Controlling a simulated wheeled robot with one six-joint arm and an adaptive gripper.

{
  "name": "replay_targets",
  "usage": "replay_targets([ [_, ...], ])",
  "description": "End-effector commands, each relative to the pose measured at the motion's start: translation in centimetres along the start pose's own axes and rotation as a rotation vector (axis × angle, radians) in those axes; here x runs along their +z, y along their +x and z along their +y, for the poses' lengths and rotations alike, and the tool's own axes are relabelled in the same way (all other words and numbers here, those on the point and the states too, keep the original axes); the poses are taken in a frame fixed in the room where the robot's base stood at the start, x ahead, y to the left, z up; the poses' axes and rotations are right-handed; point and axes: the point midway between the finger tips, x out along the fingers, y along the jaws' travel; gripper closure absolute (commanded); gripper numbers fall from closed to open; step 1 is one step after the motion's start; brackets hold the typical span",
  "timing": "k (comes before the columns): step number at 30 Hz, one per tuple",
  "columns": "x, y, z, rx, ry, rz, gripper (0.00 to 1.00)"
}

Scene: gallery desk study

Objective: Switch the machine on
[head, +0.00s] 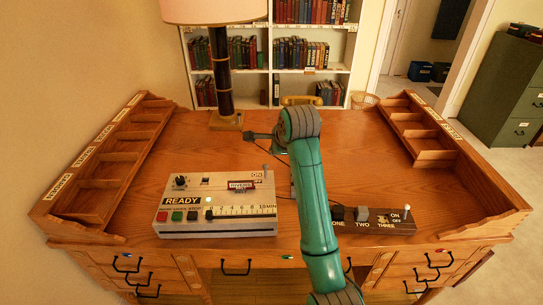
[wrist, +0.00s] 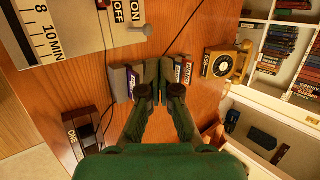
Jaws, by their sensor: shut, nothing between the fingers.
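The machine (head: 222,218), a pale grey sloped box, stands at the left front of the desk. Its black display reads READY, above several coloured buttons and a minute scale. Its toggle lever (head: 265,168) is at the upper right corner beside ON and OFF labels; the lever also shows in the wrist view (wrist: 147,30). I cannot tell which way it is set. My gripper (head: 247,136) is shut and empty, above the desk behind the machine, apart from the lever.
A low switch box (head: 375,220) labelled ONE, TWO, THREE, with its own ON/OFF lever, stands right of my arm. A lamp (head: 222,70) stands behind the machine. A yellow telephone (wrist: 225,64) is near the back. The desk's right middle (head: 365,150) is clear.

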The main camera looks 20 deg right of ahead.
Motion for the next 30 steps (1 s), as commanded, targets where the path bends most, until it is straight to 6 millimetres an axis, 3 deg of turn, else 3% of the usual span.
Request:
replay_targets([
  [3, 0.0, -1.9, -0.4, -0.003, 0.000, -0.001, 1.00],
  [9, 0.0, -3.6, -0.6, -0.001, 0.000, -0.001, 1.00],
  [30, 0.0, -3.9, -0.6, 0.000, 0.000, 0.000, 1.00],
])
